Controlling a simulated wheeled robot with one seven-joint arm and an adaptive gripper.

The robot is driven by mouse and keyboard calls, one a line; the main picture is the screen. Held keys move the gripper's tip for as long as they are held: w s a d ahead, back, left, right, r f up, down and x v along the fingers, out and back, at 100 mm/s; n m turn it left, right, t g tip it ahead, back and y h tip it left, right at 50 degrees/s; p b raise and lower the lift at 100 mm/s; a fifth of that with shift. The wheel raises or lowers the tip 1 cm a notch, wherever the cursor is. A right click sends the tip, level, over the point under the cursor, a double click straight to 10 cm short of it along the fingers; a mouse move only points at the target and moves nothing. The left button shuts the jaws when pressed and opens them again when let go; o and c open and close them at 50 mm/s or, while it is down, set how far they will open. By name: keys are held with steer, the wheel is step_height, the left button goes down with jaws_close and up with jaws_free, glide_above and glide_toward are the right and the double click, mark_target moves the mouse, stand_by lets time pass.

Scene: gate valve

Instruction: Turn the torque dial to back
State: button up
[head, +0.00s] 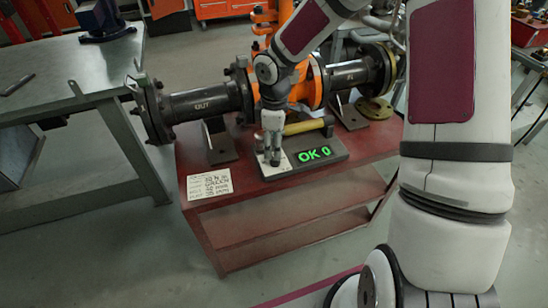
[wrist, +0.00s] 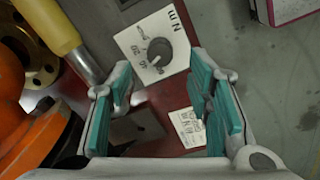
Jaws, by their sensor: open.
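The torque dial is a dark round knob (wrist: 159,49) on a white plate marked "N m", with numbers along one side, in the wrist view. In the head view the white plate (head: 267,171) shows beside my fingers and the knob is hidden. My gripper (head: 272,157) points down over the plate. In the wrist view its teal-padded fingers (wrist: 163,78) are apart, with the knob beyond them and nothing between the pads.
A yellow-handled tool (head: 304,126) lies right behind the dial. The flanged dark pipe (head: 201,102) and orange valve body stand behind it on a red cart (head: 300,203). A paper note (head: 209,183) lies on the cart's front left. A grey workbench (head: 62,90) is at left.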

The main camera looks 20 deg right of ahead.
steer(key=shift+f+b, duration=0.55)
steer(key=shift+f, duration=2.2)
steer(key=shift+c, duration=0.5)
jaws_close()
